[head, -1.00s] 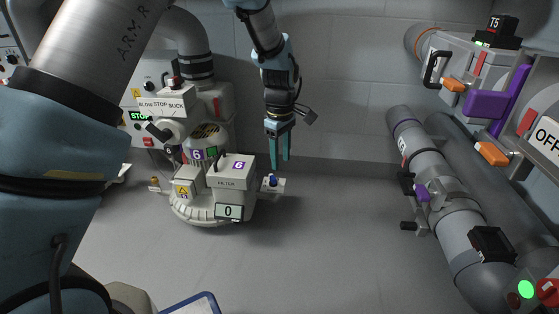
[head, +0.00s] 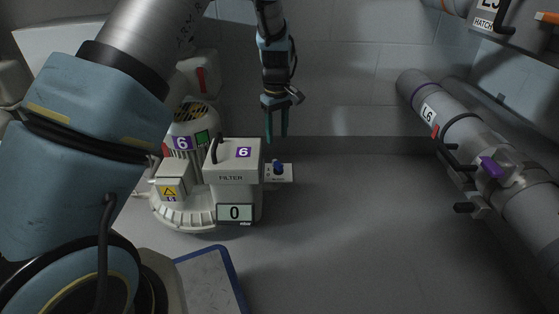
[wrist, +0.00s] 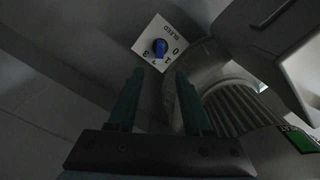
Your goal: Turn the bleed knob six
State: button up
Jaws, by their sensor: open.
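The blue bleed knob (head: 278,168) stands on a small white plate (head: 287,177) at the right side of the filter box (head: 236,179) of blower 6. My gripper (head: 277,138) points down above and behind the knob, open and empty, with its green fingers apart. In the wrist view the knob (wrist: 160,47) lies just beyond the tips of my gripper (wrist: 159,74), roughly centred between them and not touched. Its plate (wrist: 147,36) reads BLEED with a dial of digits from 0. Which digit the knob points at is unclear.
The filter display (head: 235,213) reads 0. The blower body (head: 188,140) with a purple 6 label stands behind the filter. A large grey pipe (head: 450,127) marked L6 runs along the right. The floor between is clear. A blue-edged panel (head: 212,277) is at the front.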

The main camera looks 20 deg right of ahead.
aim_at(277, 163)
notch_tip(277, 163, down, 11)
jog(key=b, duration=0.6)
jog(key=shift+r, duration=0.2)
grip_shut()
